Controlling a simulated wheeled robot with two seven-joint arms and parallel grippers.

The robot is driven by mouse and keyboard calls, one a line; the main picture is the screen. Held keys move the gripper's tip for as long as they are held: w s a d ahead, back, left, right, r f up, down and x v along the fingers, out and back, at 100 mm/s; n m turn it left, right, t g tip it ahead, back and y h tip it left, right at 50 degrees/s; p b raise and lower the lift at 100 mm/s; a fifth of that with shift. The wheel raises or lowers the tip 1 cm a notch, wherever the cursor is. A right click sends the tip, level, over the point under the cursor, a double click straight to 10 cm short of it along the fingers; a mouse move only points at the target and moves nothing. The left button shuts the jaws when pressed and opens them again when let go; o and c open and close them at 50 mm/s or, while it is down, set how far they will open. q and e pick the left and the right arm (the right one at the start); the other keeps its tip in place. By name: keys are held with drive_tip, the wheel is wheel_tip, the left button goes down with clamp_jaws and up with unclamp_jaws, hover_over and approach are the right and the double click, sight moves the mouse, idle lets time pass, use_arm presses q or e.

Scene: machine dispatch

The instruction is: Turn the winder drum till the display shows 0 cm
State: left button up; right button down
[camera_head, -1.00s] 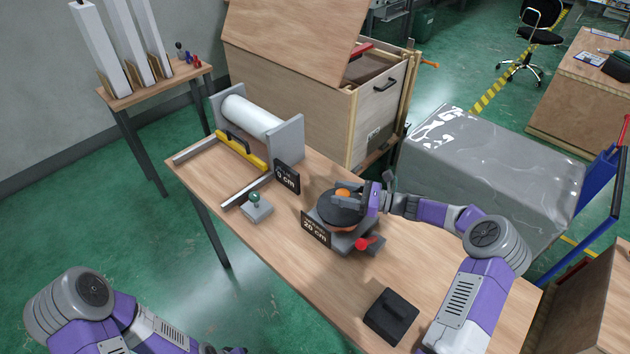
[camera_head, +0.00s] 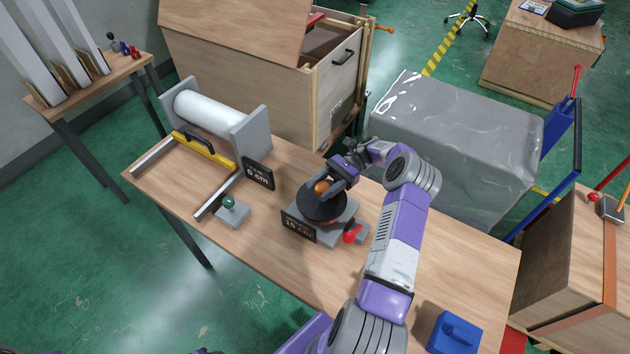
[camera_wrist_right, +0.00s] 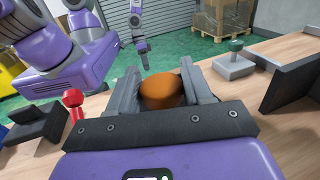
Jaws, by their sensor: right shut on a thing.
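The winder drum (camera_head: 322,209) is a dark round disc on a grey base on the table, with an orange knob (camera_head: 321,187) on top. My right gripper (camera_head: 331,182) is shut on the knob; in the right wrist view its fingers stand on both sides of the orange knob (camera_wrist_right: 163,92). The winder's black display (camera_head: 298,226) seems to read 16 cm, though the digits are small. A second display (camera_head: 258,173) by the white roll reads 0 cm. My left gripper (camera_wrist_right: 145,62) hangs in the background of the right wrist view; its fingers are too small to judge.
A red knob (camera_head: 351,237) sticks out beside the winder base. A green-knobbed block (camera_head: 231,210), a yellow bar (camera_head: 205,150) and the white roll (camera_head: 215,113) are to the left. A blue block (camera_head: 454,334) is at the front right. A wrapped grey block (camera_head: 455,140) stands behind the table.

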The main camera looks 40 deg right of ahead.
drive_tip(key=shift+n+g, duration=0.4)
drive_tip(key=shift+g, duration=0.3)
drive_tip(key=c, duration=0.6)
unclamp_jaws()
drive_tip(key=shift+o, duration=0.2)
drive_tip(key=shift+r, duration=0.1)
wheel_tip(320, 180, up, 10)
drive_tip(key=p, duration=0.2)
drive_tip(key=shift+p, duration=0.3)
